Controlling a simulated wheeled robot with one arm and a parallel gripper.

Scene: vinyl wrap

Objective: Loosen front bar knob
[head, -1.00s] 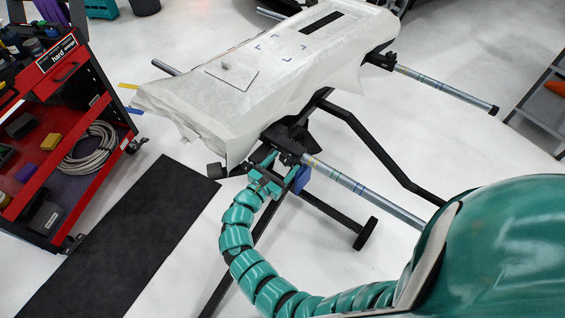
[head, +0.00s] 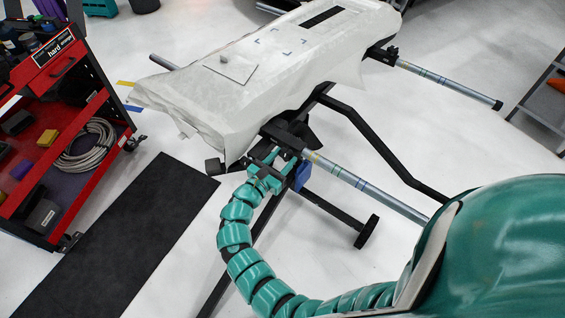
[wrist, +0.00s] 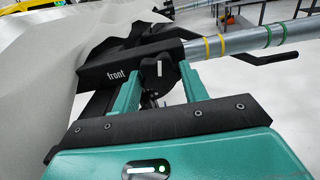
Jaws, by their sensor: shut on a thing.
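The front bar (head: 365,186) is a silver tube with coloured bands, sticking out of a black block labelled "front" (wrist: 122,68) under the covered panel. The black front bar knob (wrist: 161,73), with a white mark on its face, sits on the side of that block. My gripper (wrist: 162,88) has its two teal fingers on either side of the knob and is shut on it. In the head view my gripper (head: 274,165) is at the block, and the knob is mostly hidden there.
A white-wrapped panel (head: 210,98) lies on a black stand, with a small card on top. A second bar (head: 450,84) extends at the far right. A blue box-like part (head: 301,176) hangs beside my gripper. A red tool cart (head: 90,62) stands left, beside a black mat (head: 120,235).

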